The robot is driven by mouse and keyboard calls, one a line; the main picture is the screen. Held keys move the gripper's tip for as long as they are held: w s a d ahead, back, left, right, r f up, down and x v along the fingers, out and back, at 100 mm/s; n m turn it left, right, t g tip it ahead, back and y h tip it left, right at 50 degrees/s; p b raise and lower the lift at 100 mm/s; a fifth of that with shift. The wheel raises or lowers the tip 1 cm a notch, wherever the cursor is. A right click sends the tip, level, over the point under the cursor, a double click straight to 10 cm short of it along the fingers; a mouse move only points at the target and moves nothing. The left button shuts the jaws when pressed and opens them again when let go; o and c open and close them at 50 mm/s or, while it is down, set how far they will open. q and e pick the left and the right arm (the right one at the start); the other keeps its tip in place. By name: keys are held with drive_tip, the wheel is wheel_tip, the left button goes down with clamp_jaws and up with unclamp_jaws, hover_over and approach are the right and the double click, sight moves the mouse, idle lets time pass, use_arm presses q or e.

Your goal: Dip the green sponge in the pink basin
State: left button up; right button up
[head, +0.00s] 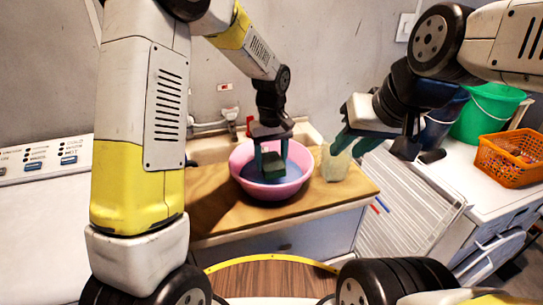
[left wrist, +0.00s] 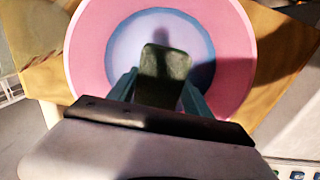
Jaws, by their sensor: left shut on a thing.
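The pink basin (head: 301,182) with bluish water (head: 260,179) stands on a wooden counter. My left gripper (head: 270,155) points down into the basin and is shut on the dark green sponge (head: 273,168). In the left wrist view the sponge (left wrist: 164,75) sits between the two teal fingers (left wrist: 158,95), over the blue water (left wrist: 128,45) and inside the pink rim (left wrist: 88,65). I cannot tell whether its lower end touches the water. My right gripper (head: 356,142) is open and empty, to the right of the basin.
A pale translucent container (head: 335,165) stands on the wooden counter (head: 230,213) right of the basin, just below my right gripper. A green bucket (head: 488,112) and an orange basket (head: 512,157) stand on the white machine at right. A tap (head: 215,124) is behind.

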sight(271, 161)
use_arm(q)
drive_tip(key=shift+r, duration=4.5)
